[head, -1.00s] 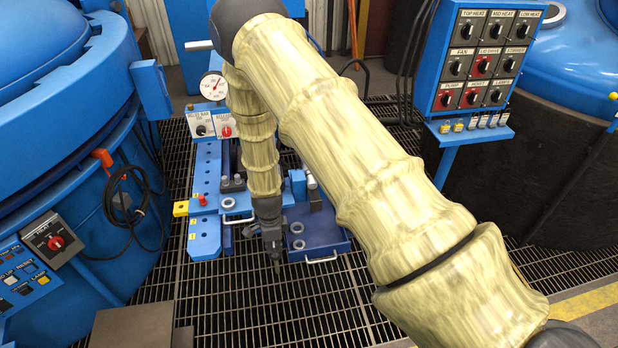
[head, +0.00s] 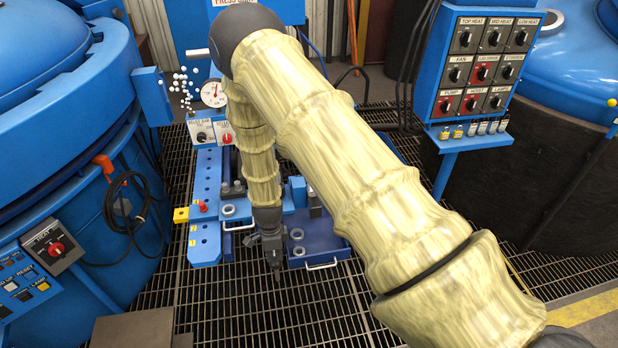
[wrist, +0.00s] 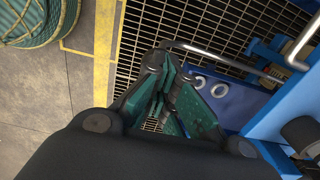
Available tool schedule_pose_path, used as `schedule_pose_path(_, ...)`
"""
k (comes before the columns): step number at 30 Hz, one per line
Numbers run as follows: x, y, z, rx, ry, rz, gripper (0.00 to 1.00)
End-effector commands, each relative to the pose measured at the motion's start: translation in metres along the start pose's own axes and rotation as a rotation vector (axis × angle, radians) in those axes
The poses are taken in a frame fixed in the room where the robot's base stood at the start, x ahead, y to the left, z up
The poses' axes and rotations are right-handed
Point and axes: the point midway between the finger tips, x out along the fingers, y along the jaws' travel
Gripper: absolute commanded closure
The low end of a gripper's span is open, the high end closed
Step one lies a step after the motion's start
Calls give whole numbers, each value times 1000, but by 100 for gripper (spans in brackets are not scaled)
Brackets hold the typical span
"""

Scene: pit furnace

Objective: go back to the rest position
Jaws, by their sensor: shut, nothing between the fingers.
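My gripper (head: 275,272) hangs pointing down in the head view, in front of the blue press bench (head: 207,215) and beside the blue tray (head: 335,245). In the wrist view my gripper (wrist: 150,112) is shut and empty, its fingers together over the dark floor grating. The tray with its pale rings (wrist: 215,88) lies close beside the fingers there. My arm, in a pale yellow sleeve, crosses the head view and hides part of the bench.
A control panel (head: 486,65) with labelled knobs stands at the right. A big blue furnace vessel (head: 60,190) with a hanging black cable (head: 130,210) is at the left. A pressure gauge (head: 214,92) tops the bench. Open grating (head: 250,315) lies in front.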

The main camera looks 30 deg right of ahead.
Motion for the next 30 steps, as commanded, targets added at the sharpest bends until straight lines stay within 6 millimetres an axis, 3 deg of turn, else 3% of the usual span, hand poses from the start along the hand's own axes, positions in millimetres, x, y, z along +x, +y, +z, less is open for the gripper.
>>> schedule_pose_path(1, -15, -3, 0, 0, 0, -2, 100)
schedule_pose_path(6, -42, -9, 0, -1, 0, 0, 100)
schedule_pose_path(19, -50, -11, 0, 0, 0, 0, 100)
schedule_pose_path(30, -96, -11, 0, 0, 0, 1, 100)
